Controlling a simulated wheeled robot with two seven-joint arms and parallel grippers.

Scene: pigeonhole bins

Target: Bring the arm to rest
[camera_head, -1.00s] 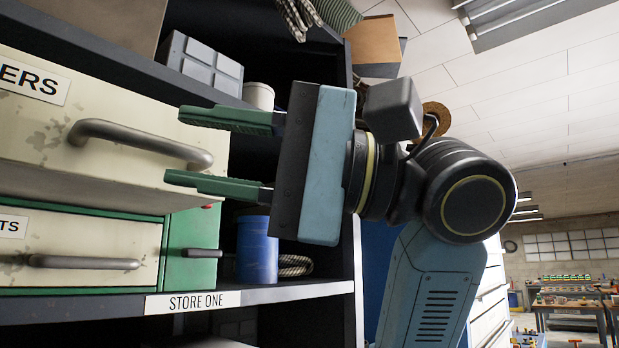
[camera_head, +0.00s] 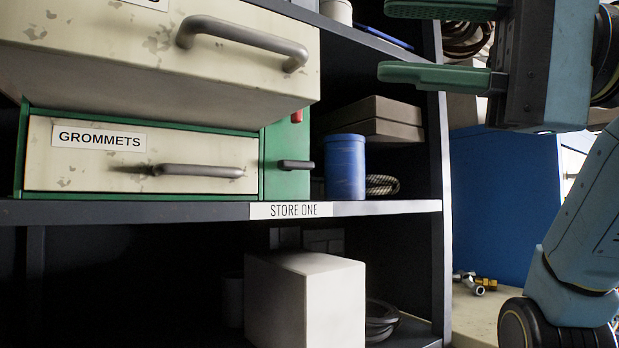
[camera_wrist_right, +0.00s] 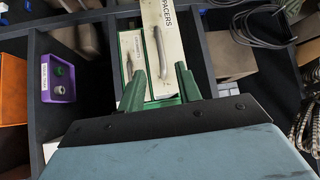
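My right gripper (camera_head: 388,42) is at the upper right of the head view, with its two green fingers apart and nothing between them. It is clear of the drawer handle (camera_head: 245,38), to its right. In the right wrist view the open fingers (camera_wrist_right: 160,85) point toward the drawer unit. The upper cream drawer (camera_head: 120,50), labelled SPACERS in the wrist view (camera_wrist_right: 184,50), sticks out past the lower one. The GROMMETS drawer (camera_head: 100,175) below looks shut in its green frame (camera_head: 285,165). My left gripper is not in view.
A blue can (camera_head: 345,168) and brown boxes (camera_head: 380,118) stand on the STORE ONE shelf (camera_head: 400,207). A pale box (camera_head: 310,300) stands below. A blue panel (camera_head: 505,195) is to the right.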

